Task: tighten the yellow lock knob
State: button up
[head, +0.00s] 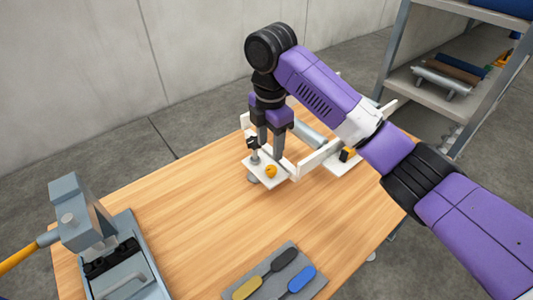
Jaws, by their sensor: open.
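A small round yellow-orange knob (270,171) sits on a white plate (262,183) at the far side of the wooden table. My gripper (269,150) points down just behind the knob, above the same plate. Its two grey fingers are spread apart, and I see nothing held between them. The fingertips look close to the knob, but I cannot tell if they touch anything. A small dark clamp-like part on a grey post (253,150) stands left of the fingers. My arm hides part of the white fixture (313,160) behind.
A yellow and black block (347,154) sits on the fixture's right plate. A grey press with an orange handle (90,225) stands at the left. A grey mat (275,272) with yellow, black and blue tags lies in front. The table (200,210) between is clear. A shelf (440,86) stands back right.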

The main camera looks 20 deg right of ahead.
aim_at(271, 168)
jog(key=shift+s+d, duration=0.15)
jog(key=shift+d, duration=0.05)
jog(key=shift+f, duration=0.15)
notch_tip(271, 168, down, 5)
jog(key=shift+s+r+b, duration=0.1)
jog(key=shift+b, duration=0.65)
jog(key=shift+f, duration=1.25)
jog(key=shift+c, duration=0.2)
grip_shut()
